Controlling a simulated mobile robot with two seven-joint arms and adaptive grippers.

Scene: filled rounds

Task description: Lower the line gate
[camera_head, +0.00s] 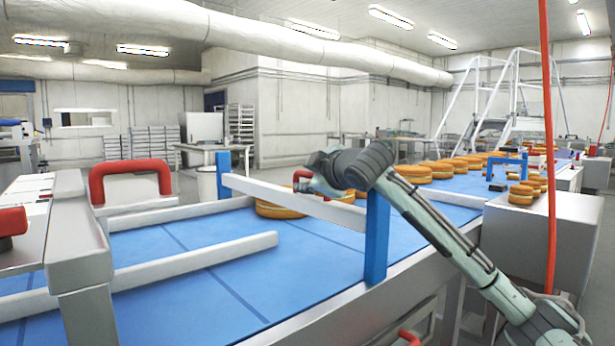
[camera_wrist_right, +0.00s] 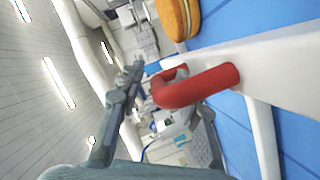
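The line gate is a white bar (camera_head: 262,192) spanning the blue belt between two blue posts, the near one (camera_head: 376,238) and the far one (camera_head: 223,172). In the right wrist view, the red handle (camera_wrist_right: 195,88) stands out from the bar (camera_wrist_right: 270,65) close to my right gripper (camera_wrist_right: 172,88). Its fingers look spread apart on either side of the handle; contact is unclear. My left gripper is not in view.
The blue belt (camera_head: 190,268) runs under the gate, with white guide rails (camera_head: 195,262) along it. Another red handle (camera_head: 130,166) is at left.

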